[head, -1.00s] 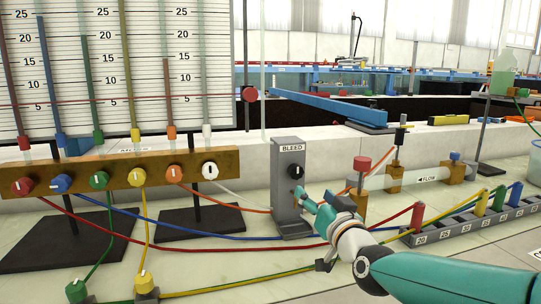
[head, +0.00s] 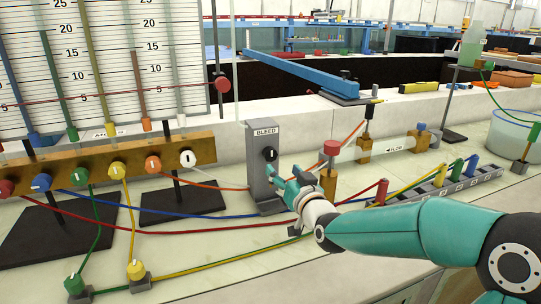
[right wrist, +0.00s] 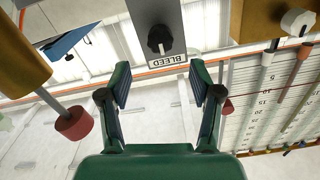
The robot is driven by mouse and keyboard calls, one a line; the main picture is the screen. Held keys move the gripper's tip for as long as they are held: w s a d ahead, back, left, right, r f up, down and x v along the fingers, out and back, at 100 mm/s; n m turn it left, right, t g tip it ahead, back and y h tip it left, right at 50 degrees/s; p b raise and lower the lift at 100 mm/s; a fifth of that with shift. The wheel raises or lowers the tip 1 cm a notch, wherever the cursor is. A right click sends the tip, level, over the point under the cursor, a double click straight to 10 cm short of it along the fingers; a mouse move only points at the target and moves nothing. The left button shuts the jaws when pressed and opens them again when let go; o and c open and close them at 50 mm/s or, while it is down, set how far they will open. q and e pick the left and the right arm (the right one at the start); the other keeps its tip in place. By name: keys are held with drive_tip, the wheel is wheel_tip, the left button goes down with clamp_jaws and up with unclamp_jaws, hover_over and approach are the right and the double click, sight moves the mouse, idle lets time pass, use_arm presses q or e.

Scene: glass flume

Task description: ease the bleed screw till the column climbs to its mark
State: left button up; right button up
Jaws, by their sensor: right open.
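The bleed screw (head: 270,154) is a black knob with a white mark on the grey BLEED block (head: 262,185). In the right wrist view, the screw (right wrist: 159,38) sits beyond the fingertips, centred between them. My right gripper (head: 281,180) is open and empty, just below and in front of the screw. In the right wrist view the two green fingers (right wrist: 160,78) stand apart with nothing between them. Coloured columns stand against a white numbered board (head: 110,60); the orange column (head: 139,85) tops out near 15. My left gripper is not in view.
A brass manifold (head: 65,172) with coloured knobs stands left of the block. A red-capped brass valve (head: 331,150) is close right of the gripper. Coloured hoses cross the bench. A grey numbered rack (head: 455,182) lies farther right.

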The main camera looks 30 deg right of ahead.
sight(272, 157)
drive_tip(key=p+x, duration=0.1)
drive_tip(key=x, duration=0.8)
drive_tip(key=shift+w, duration=0.15)
drive_tip(key=shift+c, duration=0.3)
